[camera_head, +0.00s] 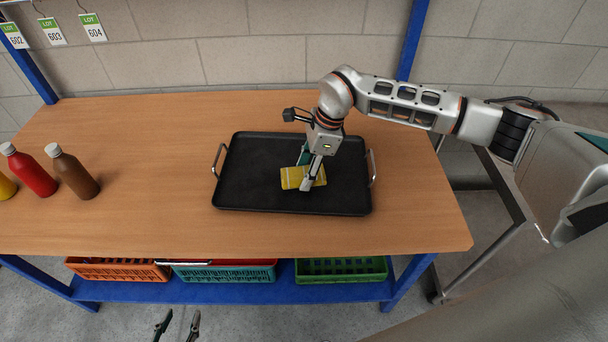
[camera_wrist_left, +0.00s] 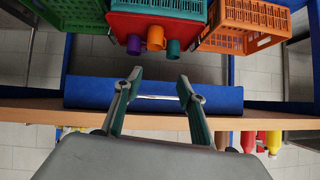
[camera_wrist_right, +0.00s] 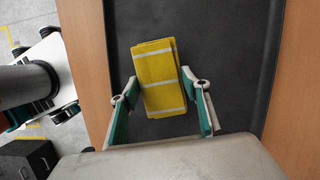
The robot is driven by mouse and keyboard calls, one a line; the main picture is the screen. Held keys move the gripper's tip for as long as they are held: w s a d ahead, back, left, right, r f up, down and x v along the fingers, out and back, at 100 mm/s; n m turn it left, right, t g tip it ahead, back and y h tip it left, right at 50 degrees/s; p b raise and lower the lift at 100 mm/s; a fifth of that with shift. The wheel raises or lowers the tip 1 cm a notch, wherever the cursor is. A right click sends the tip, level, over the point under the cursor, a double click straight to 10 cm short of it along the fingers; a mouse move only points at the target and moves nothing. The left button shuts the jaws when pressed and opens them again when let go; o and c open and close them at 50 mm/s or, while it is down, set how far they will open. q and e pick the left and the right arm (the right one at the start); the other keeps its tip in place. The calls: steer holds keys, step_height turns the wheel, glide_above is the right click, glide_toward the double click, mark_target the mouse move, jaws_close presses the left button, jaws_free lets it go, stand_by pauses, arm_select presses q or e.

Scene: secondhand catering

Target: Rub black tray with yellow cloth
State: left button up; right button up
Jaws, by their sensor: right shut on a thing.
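The black tray (camera_head: 250,190) lies flat on the wooden table, with a metal handle at each short end. Its dark surface fills the middle of the right wrist view (camera_wrist_right: 215,60). The yellow cloth (camera_head: 291,180) is folded, with pale stripes, and is on the tray right of its middle. My right gripper (camera_head: 311,184) points down over the tray with its fingers on either side of the cloth (camera_wrist_right: 160,72), shut on it. My left gripper (camera_head: 177,322) is at the bottom of the head view, in front of the table. In the left wrist view its fingers (camera_wrist_left: 161,85) are apart and empty.
Brown (camera_head: 73,172), red (camera_head: 31,170) and yellow bottles stand at the table's left. Orange (camera_head: 117,270), teal (camera_head: 222,273) and green (camera_head: 341,270) crates sit on the blue lower shelf. The table between the bottles and the tray is clear.

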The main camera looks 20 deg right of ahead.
steer(key=shift+w+r, duration=0.1)
steer(key=shift+r, duration=0.55)
step_height(320, 180, up, 2)
steer(key=shift+r+p, duration=0.1)
steer(key=shift+p, duration=0.6)
steer(key=shift+r, duration=0.65)
arm_select(q)
steer(key=s+a, duration=0.1)
steer(key=s+a+f+y, duration=0.1)
steer(key=s, duration=0.1)
steer(key=shift+n, duration=0.3)
arm_select(e)
steer(key=shift+r, duration=0.2)
arm_select(q)
steer(key=shift+w+a+r, duration=0.1)
steer(key=shift+w+a, duration=0.05)
steer(key=shift+w, duration=0.05)
